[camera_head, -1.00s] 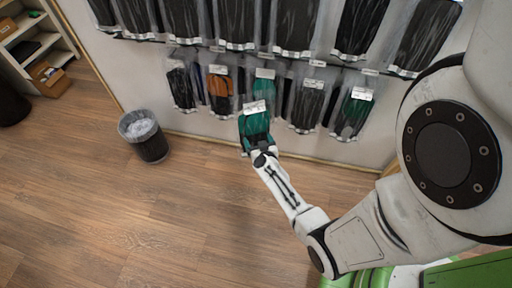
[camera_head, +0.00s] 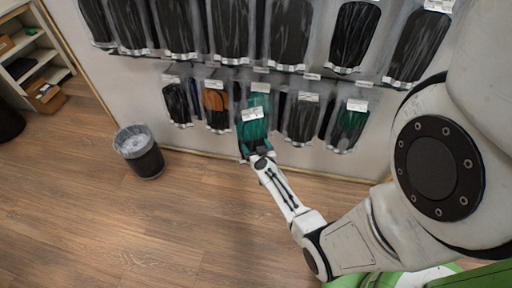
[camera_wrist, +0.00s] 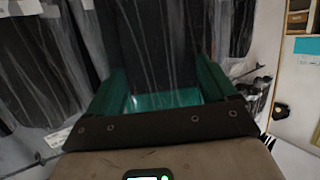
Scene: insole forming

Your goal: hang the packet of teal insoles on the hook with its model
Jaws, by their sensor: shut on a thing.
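My gripper (camera_head: 258,156) is shut on a clear packet of teal insoles (camera_head: 253,128) with a white label at its top. In the wrist view the teal packet (camera_wrist: 168,98) stands beyond the dark gripper edge, close up and partly blurred. In the head view the held packet is in front of a hanging teal packet (camera_head: 260,100) in the middle of the lower row and overlaps it. I cannot tell whether the two touch. The hook there is hidden behind the packets and labels.
In the lower row, black (camera_head: 177,103) and orange (camera_head: 215,106) packets hang to the left, a dark packet (camera_head: 303,118) and a dark-and-teal packet (camera_head: 348,126) to the right. Larger black packets (camera_head: 232,30) hang above. A waste bin (camera_head: 140,152) stands on the open floor at left.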

